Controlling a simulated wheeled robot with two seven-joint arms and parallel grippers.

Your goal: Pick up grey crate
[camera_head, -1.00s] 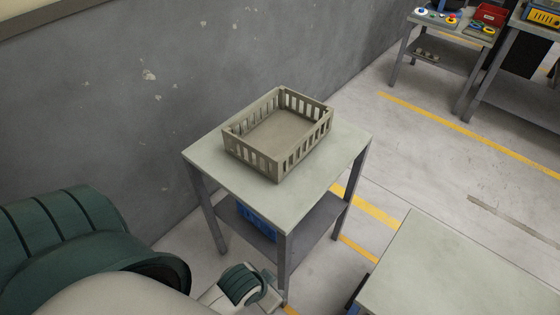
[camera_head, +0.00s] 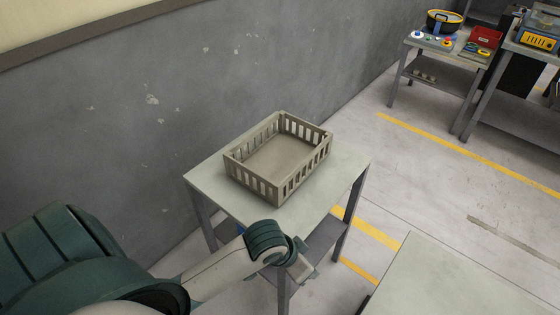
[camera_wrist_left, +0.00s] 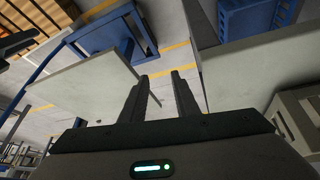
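The grey crate (camera_head: 278,160) stands upright and empty on a small grey table (camera_head: 212,181) against the wall. It has slotted sides and an open top. Part of it also shows at the right edge of the left wrist view (camera_wrist_left: 296,118). My left arm reaches in from the lower left, with its wrist in front of the table's near edge, short of the crate. In the left wrist view my left gripper (camera_wrist_left: 160,78) has its two fingers apart with nothing between them. The fingers hardly show in the head view.
The table has a lower shelf (camera_head: 325,233); a blue bin (camera_wrist_left: 262,18) shows beneath the tabletop in the left wrist view. Another table (camera_head: 455,275) stands at the lower right. Open floor with yellow lines (camera_head: 480,160) lies to the right. Workbenches with tools stand farther back.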

